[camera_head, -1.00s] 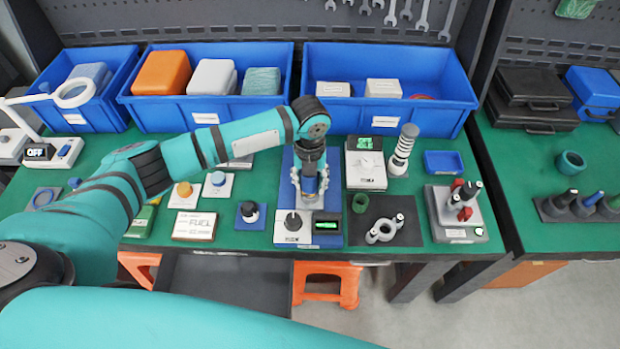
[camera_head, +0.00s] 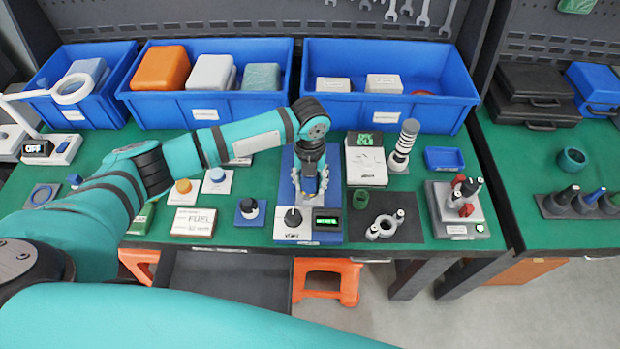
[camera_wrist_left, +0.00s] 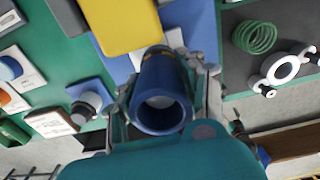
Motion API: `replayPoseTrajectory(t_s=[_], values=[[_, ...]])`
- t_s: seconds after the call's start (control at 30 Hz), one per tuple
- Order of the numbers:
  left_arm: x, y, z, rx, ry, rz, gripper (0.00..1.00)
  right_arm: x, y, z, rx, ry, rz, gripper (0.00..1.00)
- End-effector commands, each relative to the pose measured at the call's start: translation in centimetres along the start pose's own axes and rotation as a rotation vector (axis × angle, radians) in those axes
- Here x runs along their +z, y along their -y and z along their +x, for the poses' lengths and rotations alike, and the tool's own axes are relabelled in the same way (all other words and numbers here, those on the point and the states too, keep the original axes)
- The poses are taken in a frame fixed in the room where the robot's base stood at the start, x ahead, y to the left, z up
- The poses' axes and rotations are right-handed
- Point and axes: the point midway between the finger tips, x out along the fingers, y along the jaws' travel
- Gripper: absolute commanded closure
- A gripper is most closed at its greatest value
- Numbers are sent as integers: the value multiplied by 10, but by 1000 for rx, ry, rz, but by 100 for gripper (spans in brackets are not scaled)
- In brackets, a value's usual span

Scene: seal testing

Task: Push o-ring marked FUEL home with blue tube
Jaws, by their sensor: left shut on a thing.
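My left gripper (camera_head: 310,190) is over the blue-based test stand (camera_head: 286,190) at mid table. It also shows in the wrist view (camera_wrist_left: 163,105), where its fingers are shut around a blue tube (camera_wrist_left: 163,118). The tube's open, hollow end faces the camera. The far end of the tube is hidden, so I cannot tell what it touches. A white card marked FUEL (camera_head: 193,222) lies to the left of the stand. I cannot make out the FUEL o-ring; the gripper and tube cover the middle of the stand. My right gripper is not in view.
A dial and lit display (camera_head: 326,224) sit at the stand's front. A dark mat (camera_head: 408,222) with a green spring (camera_head: 361,199) and a grey two-lugged ring (camera_head: 384,228) lies to the right. A black-knobbed block (camera_head: 249,212) stands left. Blue bins (camera_head: 388,112) line the back.

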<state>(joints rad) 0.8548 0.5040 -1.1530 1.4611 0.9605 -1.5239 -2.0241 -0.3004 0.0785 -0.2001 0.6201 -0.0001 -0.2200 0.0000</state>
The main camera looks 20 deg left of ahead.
Motion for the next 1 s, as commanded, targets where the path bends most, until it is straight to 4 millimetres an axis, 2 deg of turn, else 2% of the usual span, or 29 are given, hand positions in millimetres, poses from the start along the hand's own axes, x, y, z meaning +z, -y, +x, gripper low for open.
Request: replayPoseTrajectory(t_s=[1.0], values=[[1, 0, -74, -1, 2, 0, 92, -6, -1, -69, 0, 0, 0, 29]])
